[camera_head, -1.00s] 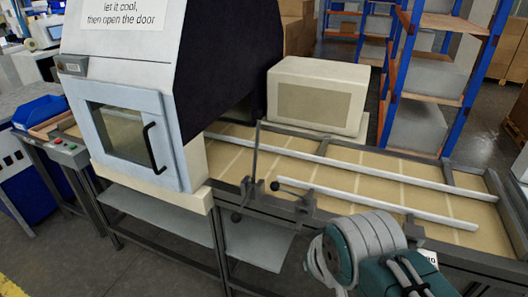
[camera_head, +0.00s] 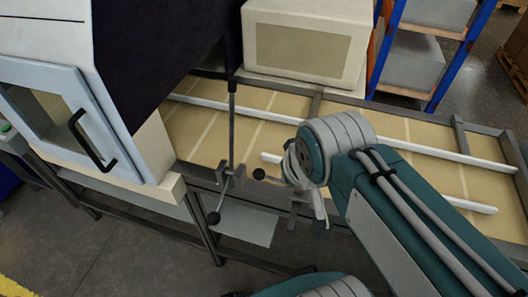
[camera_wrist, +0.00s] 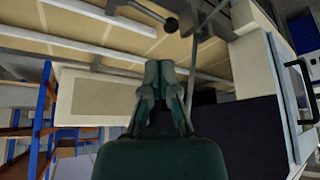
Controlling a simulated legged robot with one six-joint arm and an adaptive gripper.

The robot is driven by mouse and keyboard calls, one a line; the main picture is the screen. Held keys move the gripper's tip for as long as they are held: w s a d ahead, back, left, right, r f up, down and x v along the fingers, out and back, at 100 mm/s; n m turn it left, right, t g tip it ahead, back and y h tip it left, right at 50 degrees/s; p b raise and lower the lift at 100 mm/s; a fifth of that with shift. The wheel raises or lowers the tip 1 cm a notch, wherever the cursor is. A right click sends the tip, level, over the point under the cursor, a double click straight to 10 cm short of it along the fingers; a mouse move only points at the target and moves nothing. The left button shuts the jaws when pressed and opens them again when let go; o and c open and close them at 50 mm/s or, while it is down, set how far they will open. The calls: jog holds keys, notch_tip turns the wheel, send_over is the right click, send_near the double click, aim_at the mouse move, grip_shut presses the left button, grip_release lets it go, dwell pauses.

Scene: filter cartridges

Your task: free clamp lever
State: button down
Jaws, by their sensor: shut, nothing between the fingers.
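The clamp (camera_head: 228,178) sits on the near rail of the conveyor, beside the white machine. A long dark upright lever (camera_head: 232,125) rises from it. A black ball knob (camera_head: 259,174) is to its right and another (camera_head: 213,218) hangs below. In the wrist view the lever (camera_wrist: 200,42) runs to the right of my gripper, and a ball knob (camera_wrist: 170,25) shows beyond the fingertips. My gripper (camera_wrist: 158,66) is shut and empty, apart from both in the picture. In the head view my arm hides much of it and part of the rail to the clamp's right.
The white machine's door (camera_head: 62,115) with a black handle is shut, at left. A large cream box (camera_head: 305,45) stands behind the conveyor (camera_head: 270,108). White rails run along the bed. Blue and orange shelving (camera_head: 425,60) stands behind.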

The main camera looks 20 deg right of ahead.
jog(key=r+m+g+y, duration=0.1)
jog(key=m+g, duration=0.4)
send_over(279, 181)
jog(key=w, duration=0.2)
jog(key=w+d+f+m+g+y, duration=0.1)
jog(key=w+d+f+m+g, duration=0.2)
jog(key=w, duration=0.5)
jog(key=shift+w+d+f+m, duration=0.25)
jog(key=shift+f+m, duration=0.2)
jog(key=shift+m, duration=0.25)
jog(key=shift+a+f, duration=0.1)
jog(key=shift+f, duration=0.05)
jog(key=x, duration=1)
jog(key=shift+a, duration=0.2)
jog(key=shift+s+a+f, duration=0.1)
jog(key=shift+s+a, duration=0.6)
jog(key=shift+s+a+f, duration=0.15)
jog(key=shift+s+a, duration=0.5)
jog(key=shift+a, duration=0.1)
jog(key=shift+a, duration=0.1)
